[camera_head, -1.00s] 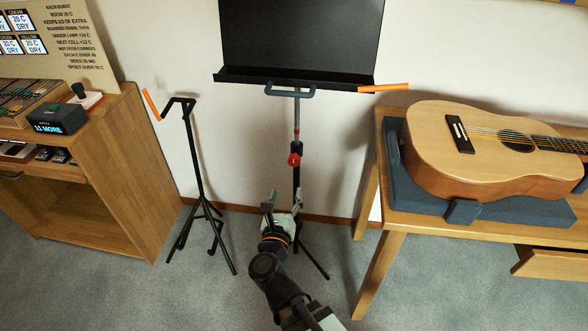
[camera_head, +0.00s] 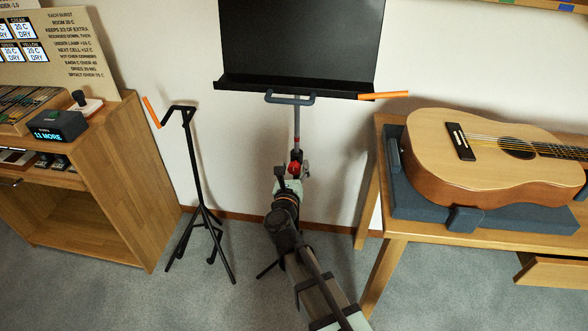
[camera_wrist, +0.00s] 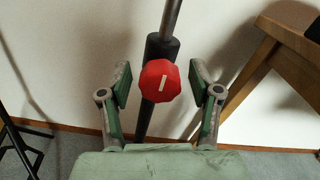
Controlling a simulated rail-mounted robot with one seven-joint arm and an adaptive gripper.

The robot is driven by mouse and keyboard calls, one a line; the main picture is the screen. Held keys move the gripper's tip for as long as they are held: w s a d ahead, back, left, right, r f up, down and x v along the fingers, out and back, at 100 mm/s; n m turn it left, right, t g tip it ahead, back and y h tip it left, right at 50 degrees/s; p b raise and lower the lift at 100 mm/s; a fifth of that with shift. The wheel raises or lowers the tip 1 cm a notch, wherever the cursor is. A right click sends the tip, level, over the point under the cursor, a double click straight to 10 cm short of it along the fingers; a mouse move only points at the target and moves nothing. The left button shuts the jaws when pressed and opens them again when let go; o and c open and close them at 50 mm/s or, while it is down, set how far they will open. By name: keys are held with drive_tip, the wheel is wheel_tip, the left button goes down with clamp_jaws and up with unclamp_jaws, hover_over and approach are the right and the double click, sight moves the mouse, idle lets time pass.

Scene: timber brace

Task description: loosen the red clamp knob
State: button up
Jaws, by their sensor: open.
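The red clamp knob (camera_wrist: 159,81) sits on the upright pole of the black stand, with a pale line marked on its face. In the wrist view it lies between the two open fingers of my gripper (camera_wrist: 161,88), with a gap on each side. In the head view the knob (camera_head: 294,169) shows just above my gripper (camera_head: 291,174), whose fingers are beside it. The stand (camera_head: 300,88) carries a large black panel above. Its lower pole and legs are mostly hidden behind my arm.
A smaller black stand (camera_head: 198,180) is on the left, near a wooden cabinet (camera_head: 105,190). A wooden table (camera_head: 400,234) with a guitar (camera_head: 475,150) on a blue-grey cradle is on the right. A wall is close behind the stand. Carpet is clear in front.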

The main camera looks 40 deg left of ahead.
drive_tip(key=c, duration=1.1)
drive_tip(key=shift+c, duration=0.2)
